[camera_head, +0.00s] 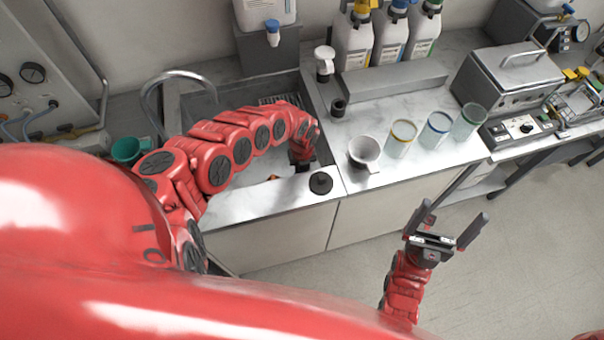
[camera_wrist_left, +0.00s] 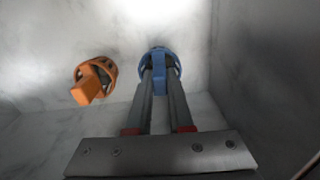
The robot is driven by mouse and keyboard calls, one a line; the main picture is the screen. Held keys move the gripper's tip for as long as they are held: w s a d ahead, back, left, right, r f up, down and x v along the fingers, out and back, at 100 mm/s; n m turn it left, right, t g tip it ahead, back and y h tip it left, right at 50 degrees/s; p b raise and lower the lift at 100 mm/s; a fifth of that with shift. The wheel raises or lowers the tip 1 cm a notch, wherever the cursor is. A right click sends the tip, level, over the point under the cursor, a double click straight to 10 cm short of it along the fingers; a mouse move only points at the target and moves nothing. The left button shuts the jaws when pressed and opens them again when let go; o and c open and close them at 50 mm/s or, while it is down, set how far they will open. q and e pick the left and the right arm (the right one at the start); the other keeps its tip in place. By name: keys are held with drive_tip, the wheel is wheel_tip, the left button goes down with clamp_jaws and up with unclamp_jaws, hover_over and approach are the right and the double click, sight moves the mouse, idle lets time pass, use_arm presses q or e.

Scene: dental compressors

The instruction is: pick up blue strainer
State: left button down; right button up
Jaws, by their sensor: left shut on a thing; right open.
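The blue strainer (camera_wrist_left: 159,68) is in the left wrist view, between the fingertips of my left gripper (camera_wrist_left: 160,82). The gripper is shut on its upright blue part, and its round rim shows around the fingertips. Whether the strainer touches the surface below cannot be told. In the head view my left arm reaches down into the sink, and the left fingertips and the blue strainer are hidden there. My right gripper (camera_head: 446,228) is open and empty, over the floor in front of the counter.
An orange strainer (camera_wrist_left: 96,80) lies left of the blue one; a bit of orange shows in the sink (camera_head: 273,178). The sink walls and curved faucet (camera_head: 180,75) are close to my left arm. A white cup (camera_head: 364,150) and several glass beakers (camera_head: 400,139) stand right on the counter.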

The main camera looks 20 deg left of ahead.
use_arm(q)
drive_tip(key=shift+r, duration=0.1)
drive_tip(key=shift+w+r, duration=0.1)
drive_tip(key=shift+r, duration=0.45)
wheel_tip(320, 180, up, 8)
drive_tip(key=shift+r, duration=0.1)
drive_tip(key=shift+r+p, duration=0.35)
drive_tip(key=shift+p, duration=0.05)
wheel_tip(320, 180, up, 14)
drive_tip(key=p, duration=1.4)
drive_tip(key=w+r+n+b, duration=0.5)
drive_tip(key=n+b, duration=0.4)
drive_tip(key=n, duration=0.6)
drive_tip(key=w+r+n+b, duration=0.5)
drive_tip(key=n+b, duration=0.5)
drive_tip(key=n, duration=0.5)
drive_tip(key=shift+r, duration=0.2)
